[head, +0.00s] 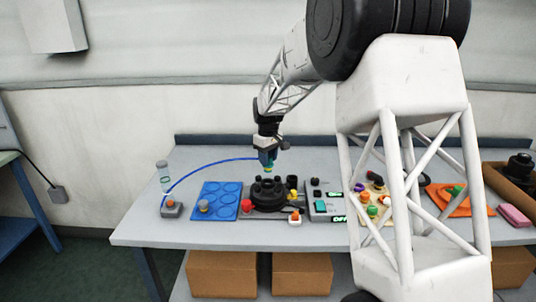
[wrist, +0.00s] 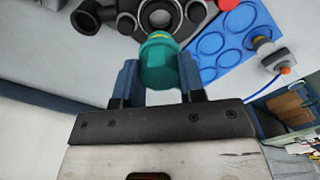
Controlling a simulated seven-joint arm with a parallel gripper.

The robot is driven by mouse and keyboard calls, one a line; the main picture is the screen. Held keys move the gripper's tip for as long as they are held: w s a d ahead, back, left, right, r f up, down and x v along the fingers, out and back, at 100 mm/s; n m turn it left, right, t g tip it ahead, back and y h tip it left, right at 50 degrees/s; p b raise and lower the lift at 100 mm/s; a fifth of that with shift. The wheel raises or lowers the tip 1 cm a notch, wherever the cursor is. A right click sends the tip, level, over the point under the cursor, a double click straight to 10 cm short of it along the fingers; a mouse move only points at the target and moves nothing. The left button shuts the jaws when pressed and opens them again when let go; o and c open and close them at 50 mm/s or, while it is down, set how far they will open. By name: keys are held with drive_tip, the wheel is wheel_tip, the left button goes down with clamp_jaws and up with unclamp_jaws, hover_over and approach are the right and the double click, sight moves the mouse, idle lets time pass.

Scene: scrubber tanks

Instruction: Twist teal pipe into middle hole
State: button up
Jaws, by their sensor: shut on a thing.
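My gripper (head: 267,153) is shut on the teal pipe (wrist: 160,62), with one blue finger on each side of it in the wrist view. The pipe (head: 267,166) points down, with a yellowish band at its lower end. It is above the black tank fixture (head: 268,197), which has several round ports. In the wrist view, the middle hole (wrist: 159,17) shows as a grey-rimmed ring just beyond the pipe's tip. The pipe appears apart from the hole; the exact gap is hard to tell.
A blue mat (head: 208,196) with round outlines lies left of the fixture. A clear tube on a grey stand (head: 171,209) and a blue hose (head: 205,165) are farther left. A control box (head: 322,207) and a tray of coloured knobs stand to the right.

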sight(268, 171)
drive_tip(key=shift+f, duration=1.85)
drive_tip(key=shift+f, duration=1.45)
idle(2.0)
drive_tip(key=o, duration=1.7)
drive_tip(key=shift+r, duration=0.2)
drive_tip(key=shift+r, duration=3.3)
